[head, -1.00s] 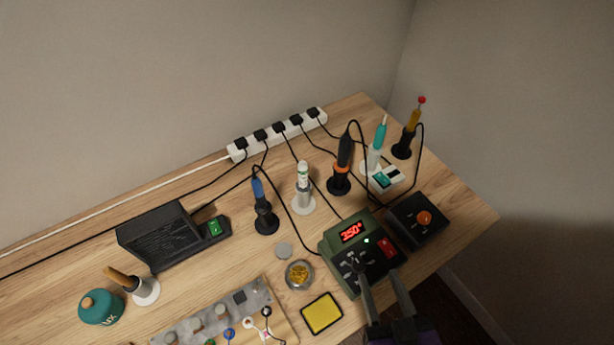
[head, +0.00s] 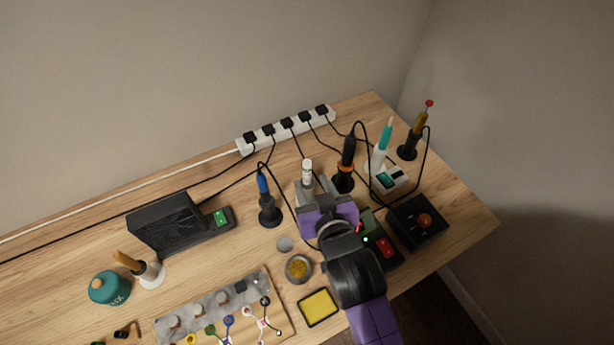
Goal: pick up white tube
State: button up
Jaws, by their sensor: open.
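The white tube (head: 308,168) stands upright near the middle of the desk, with a green mark near its top. Its lower part and its round white holder are hidden behind my gripper. My gripper (head: 311,188) is open, reaching from the front, with its fingertips around or just beside the tube's lower part. I cannot tell from this view whether the fingers touch it.
A blue-handled tool in a black stand (head: 268,205) is close on the left. A black and orange iron (head: 345,165) is close on the right. Loose cables run behind, to a white power strip (head: 287,128).

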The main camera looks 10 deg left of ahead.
aim_at(308, 181)
jog(key=x, duration=0.5)
jog(key=shift+s+f, duration=0.2)
jog(key=shift+f, duration=0.15)
grip_shut()
